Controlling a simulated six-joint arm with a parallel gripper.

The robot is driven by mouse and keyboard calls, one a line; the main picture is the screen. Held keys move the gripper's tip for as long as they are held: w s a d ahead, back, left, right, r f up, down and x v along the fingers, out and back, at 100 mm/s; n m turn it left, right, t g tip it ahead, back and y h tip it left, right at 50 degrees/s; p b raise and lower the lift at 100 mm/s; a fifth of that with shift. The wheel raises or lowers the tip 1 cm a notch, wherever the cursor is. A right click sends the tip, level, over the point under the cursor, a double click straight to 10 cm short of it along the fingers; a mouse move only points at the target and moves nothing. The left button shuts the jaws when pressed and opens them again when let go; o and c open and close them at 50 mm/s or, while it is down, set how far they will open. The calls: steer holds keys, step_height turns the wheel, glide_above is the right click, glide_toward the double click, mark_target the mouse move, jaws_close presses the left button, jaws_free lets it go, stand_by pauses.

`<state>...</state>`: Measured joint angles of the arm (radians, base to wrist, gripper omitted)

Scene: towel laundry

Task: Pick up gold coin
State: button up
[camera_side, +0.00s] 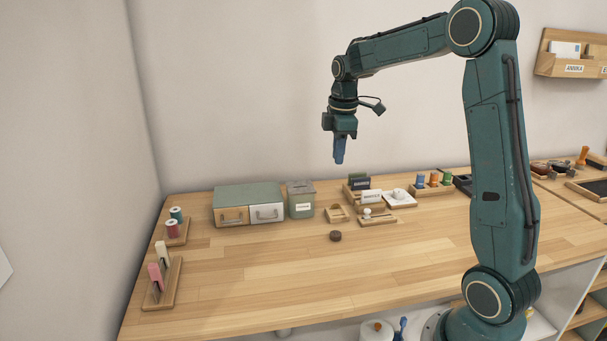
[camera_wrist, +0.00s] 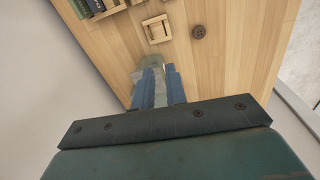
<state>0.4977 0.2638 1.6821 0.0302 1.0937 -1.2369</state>
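I cannot make out a gold coin in either view. A small dark brown round disc (camera_side: 335,236) lies flat on the table, in front of a small wooden tray (camera_side: 337,214). In the wrist view the disc (camera_wrist: 198,32) shows small holes like a button, near the tray (camera_wrist: 157,29). My gripper (camera_side: 339,158) hangs high above the back of the table with its blue fingers pointing down. The fingers (camera_wrist: 162,85) look close together in the wrist view, and whether they are parted is unclear. I see nothing held.
A drawer box (camera_side: 248,204) and a green lidded canister (camera_side: 300,199) stand at the back. Small wooden holders (camera_side: 362,195) and a spool rack (camera_side: 432,188) are right of them. Thread spools (camera_side: 174,226) and a pink-and-white holder (camera_side: 163,284) stand left. The front middle is clear.

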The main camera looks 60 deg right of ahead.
steer(key=shift+n, duration=0.4)
steer(key=d+f, duration=0.1)
steer(key=w+d+f, duration=0.1)
steer(key=d, duration=0.1)
steer(key=shift+d, duration=0.2)
steer(key=shift+f, duration=0.1)
glide_above(335, 208)
steer(key=shift+s+d+f, duration=0.1)
steer(key=shift+s+f, duration=0.05)
steer(key=shift+f, duration=2)
steer(key=shift+s+d+f, duration=0.1)
steer(key=shift+f, duration=2)
steer(key=shift+f, duration=0.1)
steer(key=shift+f, duration=2.5)
steer(key=shift+c, duration=0.2)
jaws_close()
